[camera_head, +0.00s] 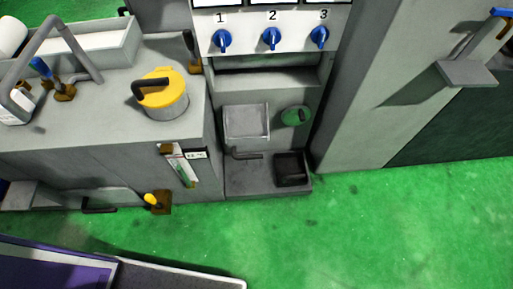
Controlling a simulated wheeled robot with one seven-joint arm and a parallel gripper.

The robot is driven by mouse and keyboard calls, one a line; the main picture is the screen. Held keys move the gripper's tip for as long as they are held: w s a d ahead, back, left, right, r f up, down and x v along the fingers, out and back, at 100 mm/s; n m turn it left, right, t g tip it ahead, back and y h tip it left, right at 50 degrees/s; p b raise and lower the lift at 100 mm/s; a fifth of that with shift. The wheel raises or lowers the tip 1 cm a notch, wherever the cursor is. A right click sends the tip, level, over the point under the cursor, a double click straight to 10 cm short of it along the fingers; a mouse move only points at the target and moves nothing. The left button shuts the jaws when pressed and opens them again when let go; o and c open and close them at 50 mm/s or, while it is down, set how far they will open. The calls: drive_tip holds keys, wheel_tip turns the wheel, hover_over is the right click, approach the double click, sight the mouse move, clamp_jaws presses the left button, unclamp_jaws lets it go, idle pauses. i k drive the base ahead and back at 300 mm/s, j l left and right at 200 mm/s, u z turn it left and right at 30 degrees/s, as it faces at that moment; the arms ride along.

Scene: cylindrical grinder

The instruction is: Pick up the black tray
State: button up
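The black tray (292,169) is a small, dark, open-topped rectangular tray. It sits on the low grey ledge (246,187) at the foot of the machine, near the ledge's right end. Its top faces up and nothing is seen inside it. My gripper is not in view, so its state and its distance from the tray do not show.
A grey square tray (246,122) and a green round part (295,116) are just above the ledge. Numbered blue knobs (272,39) are higher up. A yellow-lidded pot (164,96) stands on the left counter. A grey column (352,139) stands at right. Green floor (370,230) in front is clear.

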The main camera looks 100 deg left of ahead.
sight(290, 169)
drive_tip(key=u, duration=1.9)
